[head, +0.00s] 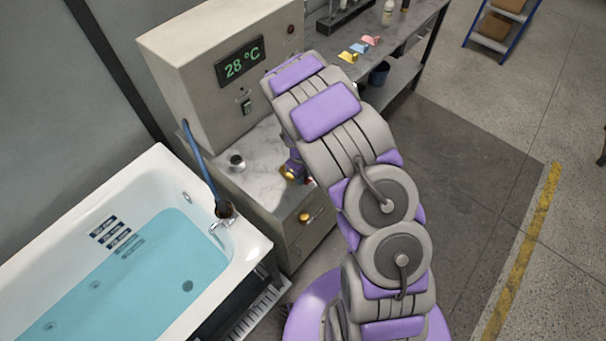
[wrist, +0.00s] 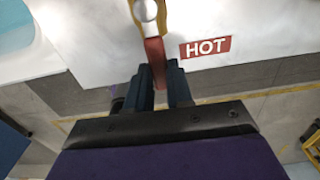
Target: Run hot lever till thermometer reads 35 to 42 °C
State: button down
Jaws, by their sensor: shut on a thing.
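The hot lever (wrist: 154,48) has a brass base and a red handle, beside a red label reading HOT (wrist: 205,47) in the wrist view. My gripper (wrist: 160,72) is shut on the red handle, with dark fingers on both sides of it. In the head view my arm hides most of the lever and gripper; a brass part (head: 290,173) shows beside it. The thermometer display (head: 241,62) on the grey cabinet reads 28 °C in green. The white bathtub (head: 250,248) holds blue water (head: 150,270), and a blue hose (head: 200,165) runs down to its tap end.
A brass knob (head: 304,217) is on the front of the counter cabinet below the marble top (head: 258,165). A workbench (head: 400,50) with small coloured items stands behind my arm. The floor (head: 470,150) to the right is clear, with a yellow line.

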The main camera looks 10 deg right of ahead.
jog(key=c, duration=1.2)
grip_release()
jog(key=shift+w+a, duration=0.15)
jog(key=shift+w, duration=0.15)
jog(key=shift+o, duration=1)
jog(key=shift+s+a, duration=0.1)
jog(key=shift+r, duration=0.1)
jog(key=shift+r, duration=0.25)
notch_tip(320, 180, up, 17)
jog(key=shift+f, duration=0.2)
